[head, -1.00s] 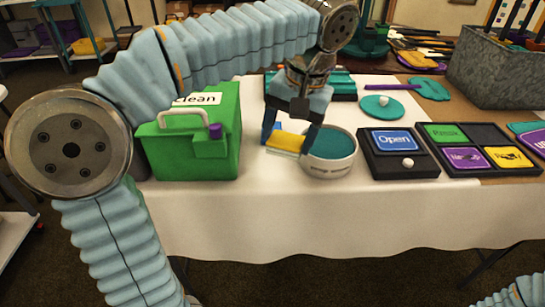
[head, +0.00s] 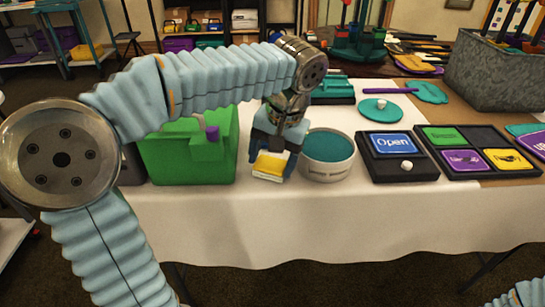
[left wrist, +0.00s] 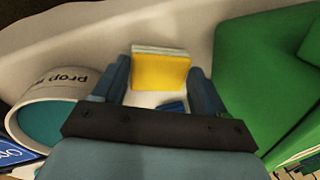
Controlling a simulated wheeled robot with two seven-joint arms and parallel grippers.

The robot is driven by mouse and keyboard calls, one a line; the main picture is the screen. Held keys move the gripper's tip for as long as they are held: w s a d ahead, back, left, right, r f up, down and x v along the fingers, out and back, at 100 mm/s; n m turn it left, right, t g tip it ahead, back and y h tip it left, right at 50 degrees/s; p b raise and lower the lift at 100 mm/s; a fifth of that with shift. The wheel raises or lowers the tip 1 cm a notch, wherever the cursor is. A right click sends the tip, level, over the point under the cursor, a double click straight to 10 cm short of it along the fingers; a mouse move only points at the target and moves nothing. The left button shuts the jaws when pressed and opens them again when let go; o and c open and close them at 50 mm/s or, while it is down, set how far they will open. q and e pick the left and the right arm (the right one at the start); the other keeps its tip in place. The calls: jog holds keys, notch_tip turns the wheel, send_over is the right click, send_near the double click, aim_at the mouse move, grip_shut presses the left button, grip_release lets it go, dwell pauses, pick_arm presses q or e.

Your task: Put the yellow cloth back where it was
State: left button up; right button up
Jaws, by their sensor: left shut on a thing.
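The yellow cloth (head: 270,163) is a small folded block with a pale edge. My left gripper (head: 273,158) is shut on it, near the table's front edge between the green box and the round tub. In the left wrist view the cloth (left wrist: 160,72) shows between the two fingertips. Whether the cloth touches the table is hard to tell. A blue piece (left wrist: 172,107) shows between the fingers, partly hidden by the gripper; I cannot tell what it is. My right gripper is out of view.
The green box (head: 190,155) stands close left of the gripper. The round tub (head: 328,168) with a teal top stands close right. Beyond it are a black tray with a blue "Open" card (head: 393,143) and a sectioned tray (head: 484,172). A teal disc (head: 380,109) lies behind.

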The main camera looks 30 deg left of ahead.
aim_at(283, 168)
pick_arm(q)
jog(key=o, duration=1.4)
jog(key=shift+r, duration=0.15)
notch_tip(283, 168, up, 12)
jog(key=d+p, duration=0.2)
jog(key=shift+w+d, duration=0.15)
jog(key=shift+w, duration=0.05)
